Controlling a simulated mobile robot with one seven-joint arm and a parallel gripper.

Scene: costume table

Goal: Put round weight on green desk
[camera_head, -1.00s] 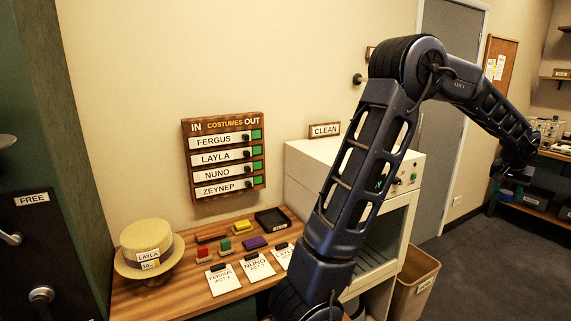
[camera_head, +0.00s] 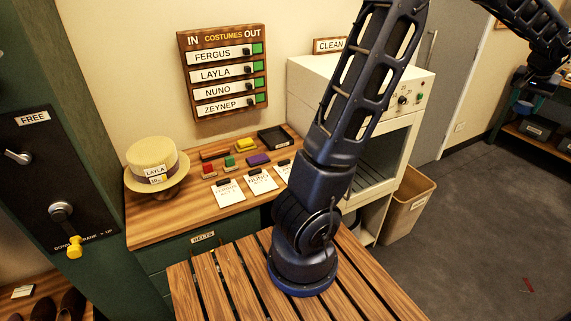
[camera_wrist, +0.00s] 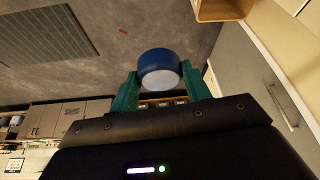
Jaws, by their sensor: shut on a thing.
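In the wrist view my gripper (camera_wrist: 158,77) is shut on a round blue weight (camera_wrist: 158,62) with a pale flat end, held between two teal fingers. In the head view the end of my arm is at the upper right edge, small and dark; its fingers are hard to make out. A dark green desk (camera_head: 516,128) stands behind it at the far right, partly cut off by the frame. A wooden-topped desk with green drawers (camera_head: 176,256) stands at the left. Which of the two is the task's green desk, I cannot tell.
A hat (camera_head: 152,160) and several cards and blocks lie on the left desk. A white cabinet (camera_head: 312,82) and a bin (camera_head: 408,208) stand mid-view. The slatted wooden surface (camera_head: 225,285) is in front. The grey floor (camera_head: 470,220) at right is mostly clear.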

